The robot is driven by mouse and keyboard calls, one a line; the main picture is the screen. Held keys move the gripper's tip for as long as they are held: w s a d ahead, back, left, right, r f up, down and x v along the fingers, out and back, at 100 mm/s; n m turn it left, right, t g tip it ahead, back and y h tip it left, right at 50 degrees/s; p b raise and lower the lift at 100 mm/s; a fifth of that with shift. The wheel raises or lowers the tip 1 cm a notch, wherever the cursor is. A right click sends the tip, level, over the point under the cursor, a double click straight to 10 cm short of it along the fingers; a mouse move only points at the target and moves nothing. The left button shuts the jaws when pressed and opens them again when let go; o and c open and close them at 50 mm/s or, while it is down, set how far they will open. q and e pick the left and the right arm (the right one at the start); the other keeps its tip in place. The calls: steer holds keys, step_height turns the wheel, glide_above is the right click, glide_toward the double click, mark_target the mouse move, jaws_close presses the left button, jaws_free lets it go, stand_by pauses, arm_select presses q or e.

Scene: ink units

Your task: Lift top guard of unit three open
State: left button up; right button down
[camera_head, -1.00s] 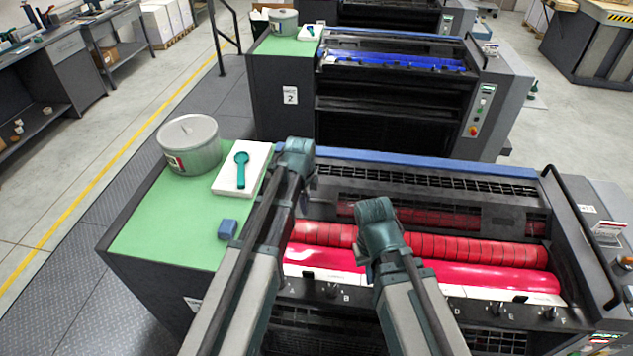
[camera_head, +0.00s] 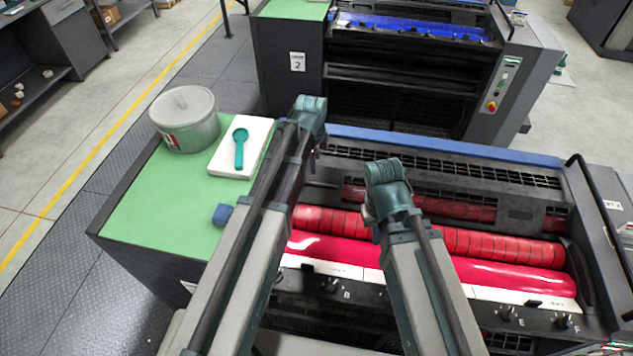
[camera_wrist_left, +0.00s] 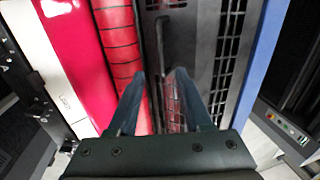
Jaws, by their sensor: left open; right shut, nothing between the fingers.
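The near press unit has a dark top guard (camera_head: 440,178) with slotted grilles, lying down behind the red rollers (camera_head: 500,245). Red roller shows through its windows. The guard also shows in the left wrist view (camera_wrist_left: 226,60), with a thin dark bar handle (camera_wrist_left: 161,45) along its roller-side edge. My left gripper (camera_wrist_left: 158,76) is open, its fingers pointing at the guard's edge on either side of the handle's line; contact cannot be told. In the head view its fingertips are hidden behind its wrist. My right gripper (camera_head: 375,205) is shut and empty above the rollers, its fingers mostly hidden.
A green-topped side cabinet (camera_head: 150,215) at left holds a grey tin (camera_head: 185,122), a white pad with a teal tool (camera_head: 240,150), and a blue block (camera_head: 222,215). Unit 2 (camera_head: 400,105) stands behind. A black rail (camera_head: 590,190) rises at right.

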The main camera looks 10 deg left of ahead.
mark_target(317, 184)
arm_select(q)
steer(key=f+b, duration=0.4)
steer(key=w+f+b, duration=0.1)
steer(key=f+b, duration=0.3)
steer(key=w+f+b, duration=0.1)
steer(key=f+b, duration=0.3)
steer(key=shift+w+f, duration=0.2)
steer(key=shift+f, duration=0.15)
arm_select(e)
step_height(317, 184, down, 13)
steer(key=shift+r, duration=0.15)
arm_select(q)
jaws_close()
